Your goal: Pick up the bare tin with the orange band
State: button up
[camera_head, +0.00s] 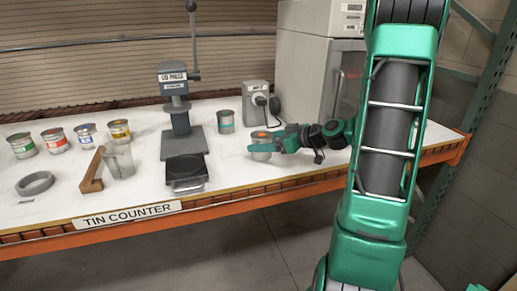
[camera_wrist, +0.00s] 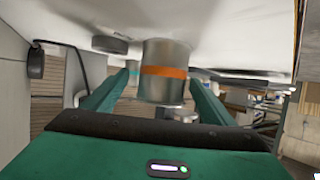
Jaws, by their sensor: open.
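The bare tin with the orange band (camera_head: 261,155) stands upright on the counter near its front edge. It also shows in the wrist view (camera_wrist: 165,58), where the counter appears at the top of the picture. My gripper (camera_head: 268,146) is open, its green fingers low at the tin. In the wrist view my gripper (camera_wrist: 163,85) has one finger on each side of the tin, with the tin between them. Gaps seem to show, but I cannot tell whether either finger touches it. Another bare tin with a teal band (camera_head: 225,122) stands behind, to the left.
A press labelled LID PRESS (camera_head: 182,135) stands left of the tin. A small grey device (camera_head: 256,101) and a large cabinet (camera_head: 315,65) stand behind.

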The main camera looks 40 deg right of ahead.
jog(key=shift+x, duration=2.75)
jog(key=shift+a, duration=0.1)
jog(key=c, duration=1.3)
jog(key=shift+c, duration=0.6)
jog(key=shift+r, duration=0.25)
